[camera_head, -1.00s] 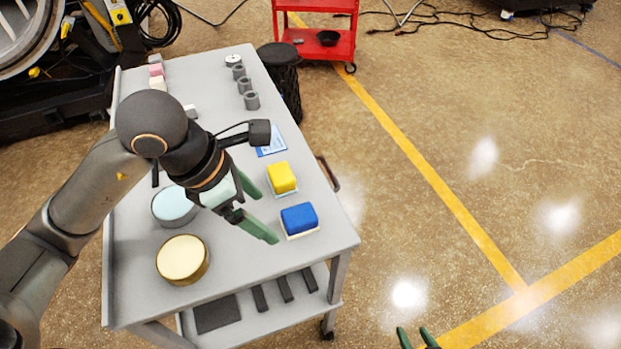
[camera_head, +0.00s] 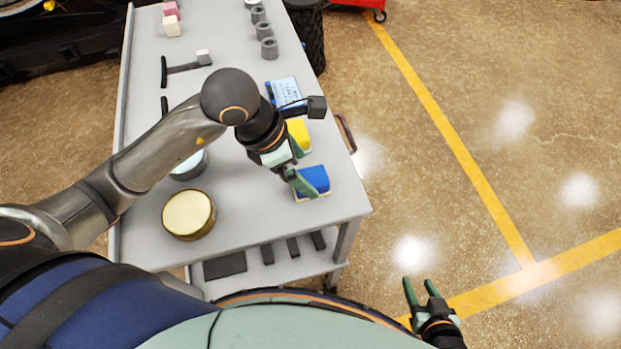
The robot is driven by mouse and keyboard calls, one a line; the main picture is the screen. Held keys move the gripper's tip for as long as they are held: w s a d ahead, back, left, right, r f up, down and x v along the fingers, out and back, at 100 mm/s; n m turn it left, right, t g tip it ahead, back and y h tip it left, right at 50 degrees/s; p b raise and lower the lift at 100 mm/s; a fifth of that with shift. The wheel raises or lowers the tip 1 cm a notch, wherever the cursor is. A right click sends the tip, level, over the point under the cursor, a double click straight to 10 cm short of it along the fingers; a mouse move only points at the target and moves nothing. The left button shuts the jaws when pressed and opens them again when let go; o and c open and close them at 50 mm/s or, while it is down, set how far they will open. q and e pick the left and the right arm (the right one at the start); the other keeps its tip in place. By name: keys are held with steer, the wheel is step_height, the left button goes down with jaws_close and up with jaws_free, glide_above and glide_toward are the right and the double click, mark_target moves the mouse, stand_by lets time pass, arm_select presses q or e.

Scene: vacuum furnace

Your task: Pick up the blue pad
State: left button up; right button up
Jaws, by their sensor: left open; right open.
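The blue pad (camera_head: 315,180) lies on a thin pale base near the right front edge of the grey cart top (camera_head: 240,225). My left gripper (camera_head: 300,168) is open, with its green fingers at the blue pad's left side. One finger overlaps the pad's left edge in the picture; I cannot tell whether it touches. The yellow pad (camera_head: 299,131) sits just behind and is partly hidden by my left gripper. My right gripper (camera_head: 422,290) is open and empty, over the floor to the right of the cart.
A round tin with a cream top (camera_head: 188,214) stands at the front left of the cart. Behind it, a second round container (camera_head: 190,166) is partly hidden by my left arm. Several grey cylinders (camera_head: 269,48) stand at the back. The floor on the right is clear.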

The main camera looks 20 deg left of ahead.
mark_target(310, 177)
arm_select(q)
steer(key=shift+x, duration=1.9)
steer(key=shift+d, duration=0.1)
jaws_close()
arm_select(e)
steer(key=shift+w+r, duration=0.15)
steer(key=shift+r, duration=0.05)
arm_select(q)
steer(key=shift+r, duration=0.1)
